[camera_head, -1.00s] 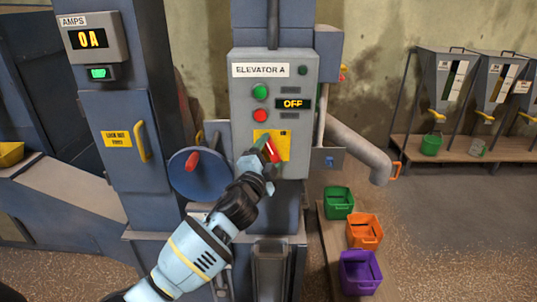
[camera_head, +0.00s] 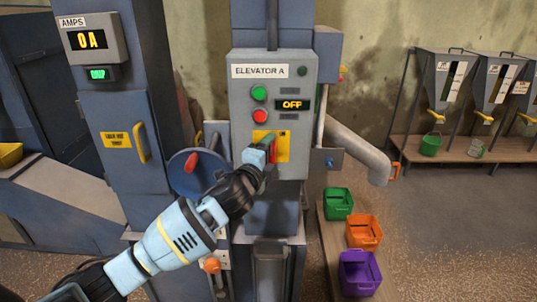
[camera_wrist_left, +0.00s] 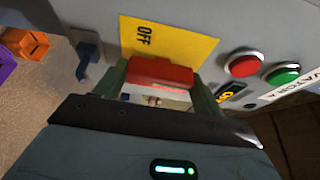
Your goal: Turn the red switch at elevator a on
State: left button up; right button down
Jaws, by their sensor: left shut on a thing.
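The red switch (camera_head: 274,149) is a red handle on a yellow plate (camera_head: 284,147) low on the grey Elevator A box (camera_head: 243,108). The box's display (camera_head: 292,104) reads OFF. My left gripper (camera_head: 266,147) is at the switch and hides part of it. In the left wrist view the red switch (camera_wrist_left: 160,72) sits between the two fingers of my left gripper (camera_wrist_left: 163,90), which is shut on it. The yellow plate there (camera_wrist_left: 185,45) shows the word OFF beside it. My right gripper is not in view.
Green (camera_head: 260,93) and red (camera_head: 260,116) buttons are above the switch. A blue wheel (camera_head: 184,178) with a red handle is left of the box. A pipe (camera_head: 362,152) and green, orange and purple buckets (camera_head: 360,274) are to the right. An ammeter (camera_head: 90,38) reads 0A.

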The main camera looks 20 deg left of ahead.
pick_arm(q)
jog(key=shift+r, duration=0.1)
jog(key=o, duration=1)
jog(key=shift+s, duration=0.1)
jog(key=shift+s+a, duration=0.25)
jog(key=shift+s, duration=1.65)
jog(key=shift+s+a, duration=0.2)
jog(key=shift+s, duration=1.7)
